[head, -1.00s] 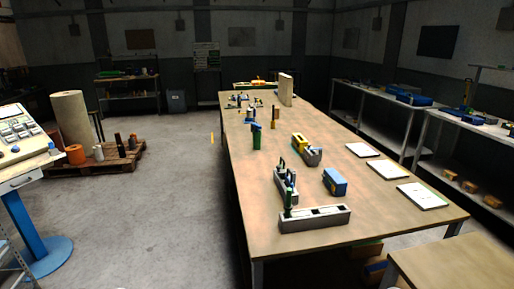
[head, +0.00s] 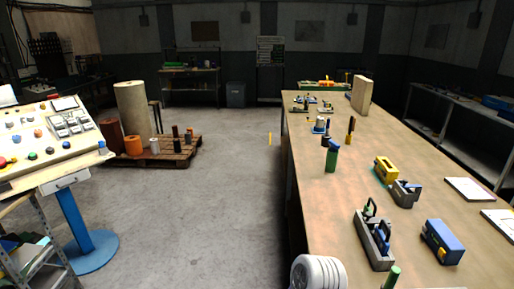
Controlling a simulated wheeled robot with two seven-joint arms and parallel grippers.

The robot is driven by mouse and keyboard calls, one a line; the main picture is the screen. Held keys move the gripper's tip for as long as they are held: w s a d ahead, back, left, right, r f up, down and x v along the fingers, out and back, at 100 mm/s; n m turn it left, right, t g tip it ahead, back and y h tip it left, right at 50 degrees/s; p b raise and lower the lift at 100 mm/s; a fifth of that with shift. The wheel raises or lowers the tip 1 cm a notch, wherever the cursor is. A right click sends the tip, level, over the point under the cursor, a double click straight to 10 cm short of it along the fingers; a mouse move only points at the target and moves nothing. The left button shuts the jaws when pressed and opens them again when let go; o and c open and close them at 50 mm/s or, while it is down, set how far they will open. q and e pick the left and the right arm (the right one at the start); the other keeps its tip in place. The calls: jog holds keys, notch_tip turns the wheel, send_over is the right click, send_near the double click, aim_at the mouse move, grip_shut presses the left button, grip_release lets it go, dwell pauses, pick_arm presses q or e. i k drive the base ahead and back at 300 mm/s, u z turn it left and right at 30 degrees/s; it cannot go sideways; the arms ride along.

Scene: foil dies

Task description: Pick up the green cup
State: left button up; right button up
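A green cylinder (head: 331,160) stands upright on the long wooden table (head: 345,215), near its left edge; it is the most cup-like green thing in view. A dark blue piece shows at its top, and I cannot tell whether it is inside or behind. Another green upright piece (head: 391,276) shows at the bottom of the picture, cut off by the frame edge. Neither of my grippers is in view.
A grey tool holder (head: 374,243), a blue box (head: 442,242) and a yellow-and-grey device (head: 386,169) sit on the table's near half. A control console (head: 60,140) stands at left. A pallet (head: 165,156) lies beyond it. The floor between is clear.

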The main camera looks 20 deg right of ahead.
aim_at(332, 158)
jog(key=z, duration=0.05)
jog(key=i, duration=2.15)
jog(key=z, duration=0.8)
